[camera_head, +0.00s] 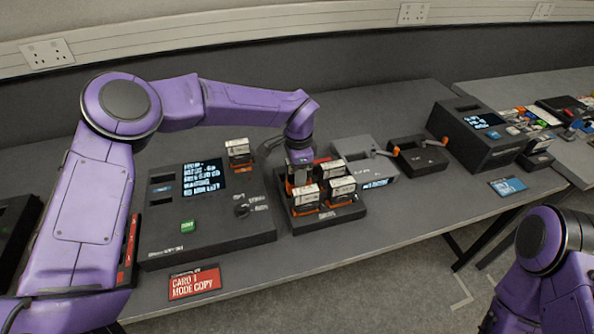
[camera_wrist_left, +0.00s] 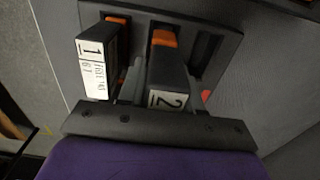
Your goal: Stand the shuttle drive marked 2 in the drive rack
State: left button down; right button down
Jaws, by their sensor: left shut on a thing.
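The shuttle drive marked 2 (camera_wrist_left: 172,88) is dark with an orange end and a white label, held between the fingers of my left gripper (camera_wrist_left: 160,82) in the left wrist view. In the head view my left gripper (camera_head: 300,168) is low over the drive rack (camera_head: 330,218), and its fingers hide most of that drive. The rack is a black tray, also in the wrist view (camera_wrist_left: 225,45). The drive marked 1 (camera_wrist_left: 97,65) stands beside drive 2, and a dark empty slot is on its other side. I cannot tell whether drive 2 touches the slot floor. My right gripper is out of view.
Several white-topped drives (camera_head: 341,186) stand in the rack. A black copier (camera_head: 215,222) with a lit screen is to its left, with another drive (camera_head: 238,150) on top. A grey box (camera_head: 362,155) and black box (camera_head: 418,155) are to its right.

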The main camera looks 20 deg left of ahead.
pick_arm(q)
jog(key=shift+w+f, duration=0.1)
jog(key=shift+w, duration=0.05)
jog(key=shift+b, duration=0.35)
jog(key=shift+s, duration=0.2)
dwell(0.5)
jog(key=shift+b, duration=0.4)
jog(key=shift+f+b, duration=0.55)
jog(key=shift+b, duration=0.15)
dwell(0.6)
jog(key=shift+f+b, duration=0.25)
jog(key=shift+b, duration=0.1)
jog(key=shift+f+b, duration=0.25)
jog(key=shift+b, duration=0.05)
dwell(0.4)
